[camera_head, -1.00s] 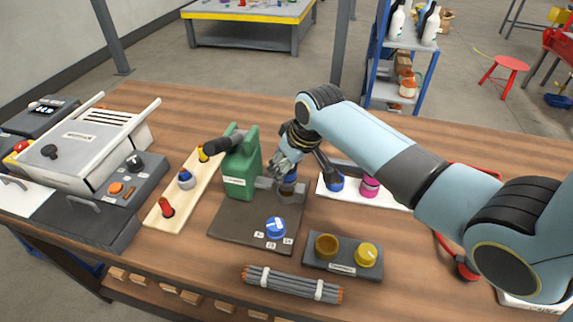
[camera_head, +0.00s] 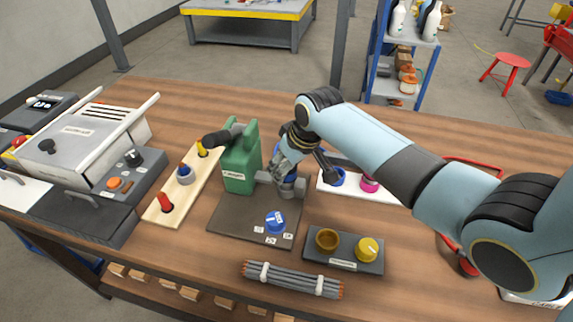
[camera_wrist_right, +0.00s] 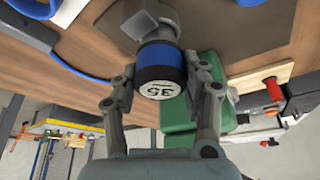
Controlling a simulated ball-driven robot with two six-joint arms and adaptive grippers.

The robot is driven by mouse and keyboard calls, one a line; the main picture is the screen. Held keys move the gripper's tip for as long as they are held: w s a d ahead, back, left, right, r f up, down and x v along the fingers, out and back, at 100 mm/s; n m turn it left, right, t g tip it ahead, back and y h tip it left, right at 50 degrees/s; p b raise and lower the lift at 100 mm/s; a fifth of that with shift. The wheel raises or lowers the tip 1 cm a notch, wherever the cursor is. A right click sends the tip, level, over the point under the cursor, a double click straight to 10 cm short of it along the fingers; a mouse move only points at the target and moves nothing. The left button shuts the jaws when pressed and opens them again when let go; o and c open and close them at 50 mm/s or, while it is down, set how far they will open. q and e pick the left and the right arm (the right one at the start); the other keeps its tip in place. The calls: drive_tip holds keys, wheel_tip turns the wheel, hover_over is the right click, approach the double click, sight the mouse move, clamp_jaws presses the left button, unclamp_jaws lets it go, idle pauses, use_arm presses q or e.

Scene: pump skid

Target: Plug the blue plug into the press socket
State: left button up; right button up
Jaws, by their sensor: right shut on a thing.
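My right gripper (camera_head: 284,176) is shut on the blue plug (camera_wrist_right: 163,62), a blue and black cylinder with a printed round end. In the right wrist view the plug sits between the fingertips, its far end against the grey press socket (camera_wrist_right: 147,22). I cannot tell how deep it sits in the socket. In the head view the gripper covers most of the plug, and the grey socket (camera_head: 294,190) shows just below the fingers. The socket is beside the green press (camera_head: 240,168) on a dark base plate (camera_head: 228,224). My left gripper is not in view.
A blue knob (camera_head: 275,221) stands on the front of the base plate. A wooden rack (camera_head: 167,207) with colored plugs is to the left. A grey block (camera_head: 344,262) with yellow parts and a cable bundle (camera_head: 292,280) lie in front. A white tray (camera_head: 387,197) is to the right.

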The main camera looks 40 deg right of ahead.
drive_tip(key=shift+f+b, duration=0.3)
drive_tip(key=shift+f, duration=0.25)
drive_tip(key=o, duration=1.4)
drive_tip(key=shift+c, duration=0.2)
drive_tip(key=v, duration=1.2)
drive_tip(key=shift+a, duration=0.1)
